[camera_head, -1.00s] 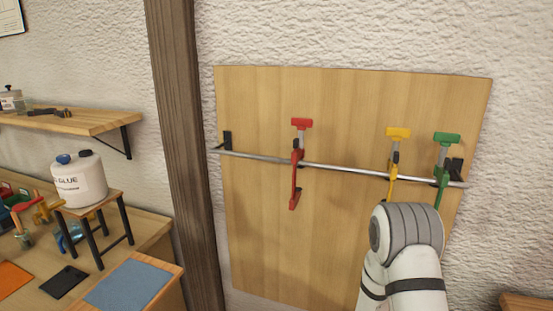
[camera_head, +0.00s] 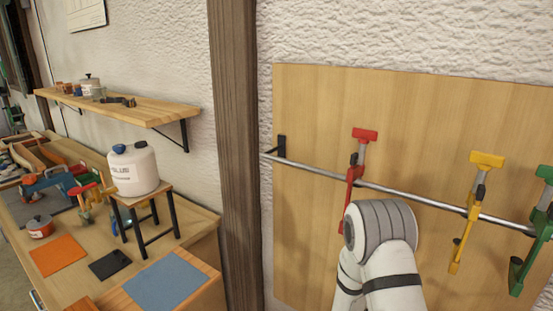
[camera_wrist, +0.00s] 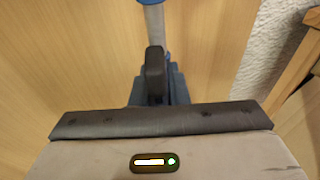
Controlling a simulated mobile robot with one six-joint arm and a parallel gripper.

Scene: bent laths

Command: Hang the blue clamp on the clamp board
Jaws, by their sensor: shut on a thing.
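The wooden clamp board (camera_head: 310,100) is on the wall in the head view, with a metal rail (camera_head: 410,197) across it. A red clamp (camera_head: 355,175), a yellow clamp (camera_head: 473,205) and a green clamp (camera_head: 541,225) hang on the rail. In the wrist view my gripper (camera_wrist: 154,98) is shut on the blue clamp. The clamp's blue end (camera_wrist: 152,2), silver bar and a black part show there; its lower part is hidden. In the head view my arm hides the gripper and the blue clamp. Plain wood fills most of the wrist view's background.
A bench at left carries a small stool (camera_head: 150,205) with a glue jar (camera_head: 134,170), tools, an orange mat (camera_head: 58,255) and a blue mat (camera_head: 165,285). A shelf (camera_head: 130,105) and a wooden post (camera_head: 236,150) stand left of the board. The rail left of the red clamp is clear.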

